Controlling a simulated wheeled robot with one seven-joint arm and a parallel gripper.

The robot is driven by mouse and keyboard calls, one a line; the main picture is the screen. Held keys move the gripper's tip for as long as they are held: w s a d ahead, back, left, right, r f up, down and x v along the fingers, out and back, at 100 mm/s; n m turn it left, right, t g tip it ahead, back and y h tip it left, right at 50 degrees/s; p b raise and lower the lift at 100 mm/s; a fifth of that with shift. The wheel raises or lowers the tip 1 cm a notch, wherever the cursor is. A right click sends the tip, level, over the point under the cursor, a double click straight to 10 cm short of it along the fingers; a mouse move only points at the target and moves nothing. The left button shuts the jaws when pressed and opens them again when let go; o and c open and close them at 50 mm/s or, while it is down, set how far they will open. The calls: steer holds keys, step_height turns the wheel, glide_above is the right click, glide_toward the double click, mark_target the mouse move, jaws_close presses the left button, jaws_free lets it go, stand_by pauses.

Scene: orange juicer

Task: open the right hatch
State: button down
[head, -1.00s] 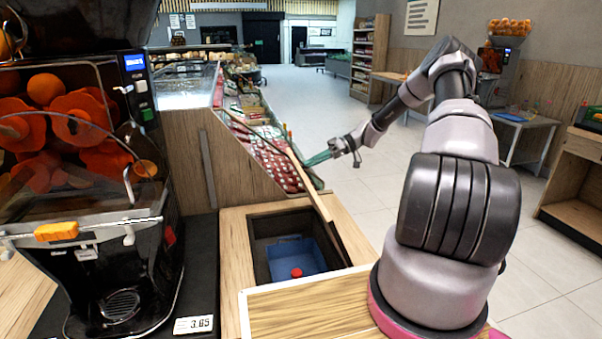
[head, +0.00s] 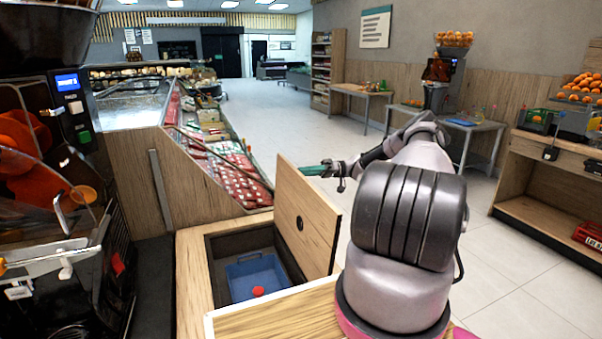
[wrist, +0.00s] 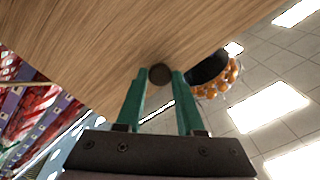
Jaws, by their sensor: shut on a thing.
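The wooden hatch (head: 312,220) stands raised at the right side of a square opening in the counter, leaning to the right. Its inner face shows, with a small dark round spot on it. My gripper (head: 313,170) has green fingers and is at the upper edge of the hatch, its tips partly hidden behind the panel. In the wrist view the fingers of my gripper (wrist: 160,80) are on either side of a dark round knob (wrist: 160,74) on the wooden face of the hatch (wrist: 110,45). The opening holds a blue bin (head: 257,275) with a red object.
The orange juicer (head: 45,160) stands at the left. A slanted produce display (head: 215,170) is behind the counter. Tiled floor (head: 300,130) is clear beyond it. Wooden shelves (head: 550,195) stand at the right.

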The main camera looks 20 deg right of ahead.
steer(key=c, duration=0.5)
jaws_free()
steer(key=d, duration=0.7)
steer(key=d+f, duration=0.1)
steer(key=d, duration=0.2)
steer(key=shift+d, duration=0.4)
steer(key=shift+f, duration=0.1)
